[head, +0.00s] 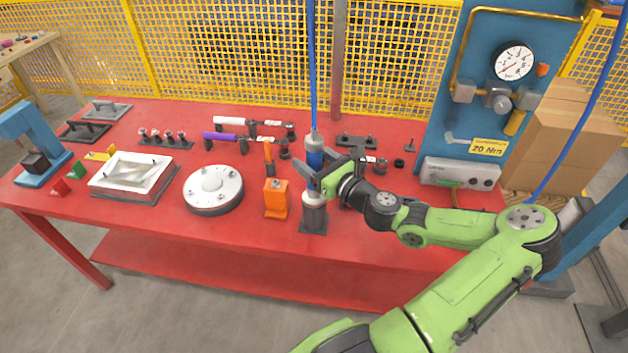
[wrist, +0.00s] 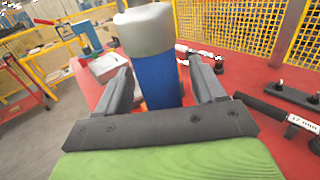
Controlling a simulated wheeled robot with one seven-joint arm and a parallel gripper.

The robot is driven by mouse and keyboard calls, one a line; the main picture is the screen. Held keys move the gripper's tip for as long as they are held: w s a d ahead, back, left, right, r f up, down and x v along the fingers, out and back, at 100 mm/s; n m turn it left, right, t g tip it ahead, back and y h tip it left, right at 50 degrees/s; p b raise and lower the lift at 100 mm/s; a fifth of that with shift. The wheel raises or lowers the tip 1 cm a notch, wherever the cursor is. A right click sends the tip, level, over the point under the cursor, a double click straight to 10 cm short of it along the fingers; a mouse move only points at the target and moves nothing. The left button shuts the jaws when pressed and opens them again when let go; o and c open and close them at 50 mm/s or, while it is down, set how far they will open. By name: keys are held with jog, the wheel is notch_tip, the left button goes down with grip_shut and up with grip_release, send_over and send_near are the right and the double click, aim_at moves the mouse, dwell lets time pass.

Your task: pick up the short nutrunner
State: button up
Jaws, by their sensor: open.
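The short nutrunner, as I take it, is the upright blue tool with a grey top (head: 315,150), hanging on or joined to a blue hose and standing over a grey holder (head: 314,222) near the table's front. My gripper (head: 322,182) is at it from the right and hides part of its body. In the wrist view the blue body (wrist: 156,80) stands between the two fingers of my gripper (wrist: 163,88). The fingers are apart, one on each side. I cannot tell whether either touches it. The tool's lower end is hidden in the wrist view.
An orange stand (head: 276,200) is just left of the holder, with a round silver cover (head: 213,190) beyond it. A purple-handled tool (head: 225,138) and a white-handled tool (head: 235,122) lie behind. A blue panel with a gauge (head: 515,62) rises at right. The red table's (head: 240,240) front edge is clear.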

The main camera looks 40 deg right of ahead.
jog(key=shift+w, duration=0.9)
jog(key=shift+s, duration=0.15)
jog(key=shift+c, duration=0.3)
grip_shut()
jog(key=shift+r, duration=0.1)
